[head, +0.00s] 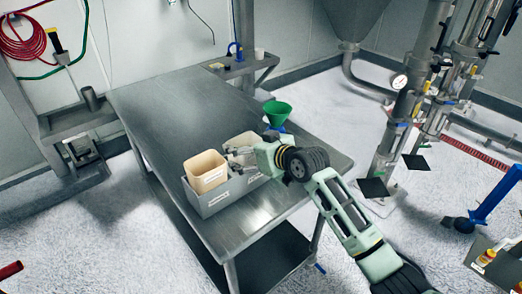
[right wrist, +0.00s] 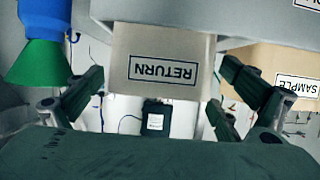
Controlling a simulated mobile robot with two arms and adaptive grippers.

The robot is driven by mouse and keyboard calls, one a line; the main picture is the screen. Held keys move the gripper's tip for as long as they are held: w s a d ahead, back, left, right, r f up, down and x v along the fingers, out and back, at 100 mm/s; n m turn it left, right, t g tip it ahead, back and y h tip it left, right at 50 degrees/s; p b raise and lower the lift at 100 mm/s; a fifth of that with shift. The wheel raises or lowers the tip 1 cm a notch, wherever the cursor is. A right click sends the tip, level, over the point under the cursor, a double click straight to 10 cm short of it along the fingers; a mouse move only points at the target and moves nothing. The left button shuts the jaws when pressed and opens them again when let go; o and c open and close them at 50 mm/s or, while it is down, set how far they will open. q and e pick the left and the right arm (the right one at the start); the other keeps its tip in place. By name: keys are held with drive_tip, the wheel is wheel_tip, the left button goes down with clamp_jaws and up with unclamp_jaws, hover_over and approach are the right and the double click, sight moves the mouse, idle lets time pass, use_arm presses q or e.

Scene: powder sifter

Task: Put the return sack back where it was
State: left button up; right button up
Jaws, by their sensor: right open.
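The return sack (right wrist: 163,50) is a pale, box-shaped sack with a RETURN label, upside down in the right wrist view. In the head view the return sack (head: 240,142) is at the right end of a grey tray (head: 222,201) on the table, partly hidden by my right gripper. My right gripper (head: 234,160) is open, and its two fingers (right wrist: 160,95) stand on either side of the return sack, with gaps visible. A tan sample sack (head: 206,170) stands in the left end of the tray. My left gripper is not in view.
A green funnel (head: 277,112) with a blue part stands close behind my right wrist. The steel table (head: 165,105) is bare at its far left. A small shelf (head: 235,68) with a blue stand is behind it. Steel pipework (head: 400,110) rises at the right.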

drive_tip(key=b+v, duration=0.1)
drive_tip(key=v, duration=1)
